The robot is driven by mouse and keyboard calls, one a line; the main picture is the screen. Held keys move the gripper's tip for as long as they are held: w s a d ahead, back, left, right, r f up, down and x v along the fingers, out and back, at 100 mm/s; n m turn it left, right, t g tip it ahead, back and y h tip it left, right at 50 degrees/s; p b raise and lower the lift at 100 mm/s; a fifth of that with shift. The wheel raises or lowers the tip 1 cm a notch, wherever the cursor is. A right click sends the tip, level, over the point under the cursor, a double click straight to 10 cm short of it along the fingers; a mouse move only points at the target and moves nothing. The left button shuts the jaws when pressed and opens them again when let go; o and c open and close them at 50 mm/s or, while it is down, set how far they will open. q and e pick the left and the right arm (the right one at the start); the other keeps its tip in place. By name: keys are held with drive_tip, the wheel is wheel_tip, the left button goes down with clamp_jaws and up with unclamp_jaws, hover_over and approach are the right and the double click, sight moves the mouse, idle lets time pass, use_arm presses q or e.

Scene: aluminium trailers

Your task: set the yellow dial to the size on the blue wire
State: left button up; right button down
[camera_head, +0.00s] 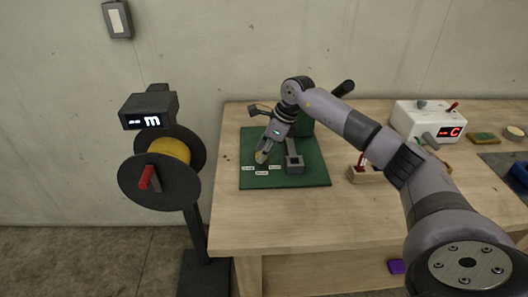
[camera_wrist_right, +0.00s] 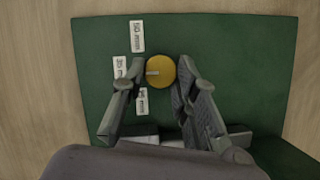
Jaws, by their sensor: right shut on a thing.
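The yellow dial (camera_wrist_right: 162,72) is a round knob on the green board (camera_wrist_right: 225,50). Its short grey pointer points left in the wrist view, roughly toward the middle label (camera_wrist_right: 119,67). Another label (camera_wrist_right: 137,36) lies above it and a third (camera_wrist_right: 142,101) below; their "mm" print shows but the numbers are hard to read. My right gripper (camera_wrist_right: 160,78) is shut on the dial from both sides. In the head view my right gripper (camera_head: 263,152) reaches down over the board's left part. A blue thing (camera_head: 520,173) is cut off at the right edge; I cannot tell whether it is the wire.
A grey fixture (camera_head: 294,163) stands on the board right of my gripper. A white box (camera_head: 428,122) with a red display is farther right. A reel (camera_head: 160,181) with yellow cable stands left of the wooden table (camera_head: 222,225). The front left tabletop is clear.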

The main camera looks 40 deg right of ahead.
drive_tip(key=shift+r, duration=0.1)
drive_tip(key=c, duration=1.3)
unclamp_jaws()
drive_tip(key=v, duration=1.2)
drive_tip(key=shift+w, duration=0.1)
